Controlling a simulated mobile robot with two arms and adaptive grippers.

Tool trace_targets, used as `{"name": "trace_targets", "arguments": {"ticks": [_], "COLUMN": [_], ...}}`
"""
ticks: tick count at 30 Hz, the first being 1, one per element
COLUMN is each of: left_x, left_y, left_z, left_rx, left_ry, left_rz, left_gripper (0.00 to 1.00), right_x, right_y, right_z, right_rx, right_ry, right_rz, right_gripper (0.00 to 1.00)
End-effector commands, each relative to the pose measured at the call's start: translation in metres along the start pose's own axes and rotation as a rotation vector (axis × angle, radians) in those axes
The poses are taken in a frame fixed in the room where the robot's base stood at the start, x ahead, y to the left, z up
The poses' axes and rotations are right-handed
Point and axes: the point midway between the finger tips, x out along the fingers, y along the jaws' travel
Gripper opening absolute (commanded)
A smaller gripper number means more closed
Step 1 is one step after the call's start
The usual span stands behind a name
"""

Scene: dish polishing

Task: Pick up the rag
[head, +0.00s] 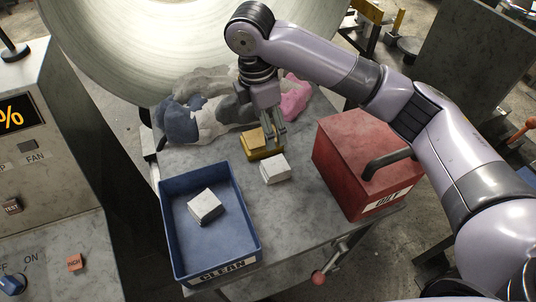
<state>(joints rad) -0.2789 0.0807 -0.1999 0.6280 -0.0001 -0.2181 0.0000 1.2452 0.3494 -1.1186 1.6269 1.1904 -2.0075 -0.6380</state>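A crumpled heap of cloth (207,118), in blue-grey, white and grey with a pink part (296,95), lies along the back of the grey table. I cannot tell whether it is one rag or several. My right gripper (274,143) points down in front of the heap, beside a yellow block with a tan top (256,143). I see no cloth between its fingers. Their gap is too small to judge, and so is any contact with the block. My arm hides part of the heap. My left gripper is not in view.
A blue tray (252,243) labelled CLEAN holds a whitish block (206,205). Another white block (275,168) lies near the gripper. A red box (345,160) with a dark handle stands right. A large pale wheel (150,50) is behind the table, a control panel (40,190) left.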

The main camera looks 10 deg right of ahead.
Motion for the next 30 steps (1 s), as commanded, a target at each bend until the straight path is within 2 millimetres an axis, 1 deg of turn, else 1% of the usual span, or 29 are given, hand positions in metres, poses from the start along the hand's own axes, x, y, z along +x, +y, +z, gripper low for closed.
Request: {"name": "trace_targets", "arguments": {"ticks": [2, 5, 10, 12, 14, 15, 18, 25, 30], "left_x": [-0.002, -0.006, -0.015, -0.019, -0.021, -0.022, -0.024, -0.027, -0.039], "left_y": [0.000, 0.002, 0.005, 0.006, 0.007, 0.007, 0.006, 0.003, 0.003], "left_z": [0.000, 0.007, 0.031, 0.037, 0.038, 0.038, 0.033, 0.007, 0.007], "left_rx": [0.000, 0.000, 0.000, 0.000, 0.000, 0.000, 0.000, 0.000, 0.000], "left_ry": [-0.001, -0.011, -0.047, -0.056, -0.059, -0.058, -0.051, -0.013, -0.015], "left_rz": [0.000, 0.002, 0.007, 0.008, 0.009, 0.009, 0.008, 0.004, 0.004], "left_gripper": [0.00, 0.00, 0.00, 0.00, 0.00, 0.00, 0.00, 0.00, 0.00], "right_x": [0.007, 0.024, 0.061, 0.076, 0.088, 0.096, 0.110, 0.126, 0.149], "right_y": [-0.001, -0.001, -0.001, -0.001, -0.001, -0.001, -0.001, -0.001, -0.001], "right_z": [0.000, 0.001, 0.001, 0.001, 0.001, 0.001, 0.000, 0.000, 0.001], "right_rx": [0.000, 0.001, 0.002, 0.001, 0.002, 0.002, 0.001, 0.002, 0.001], "right_ry": [-0.001, -0.001, 0.000, -0.001, 0.000, -0.001, 0.000, 0.000, -0.001], "right_rz": [-0.004, -0.005, -0.006, -0.005, -0.004, -0.004, -0.002, -0.003, -0.004], "right_gripper": [0.73, 0.73, 0.73, 0.73, 0.73, 0.73, 0.73, 0.73, 0.73]}}
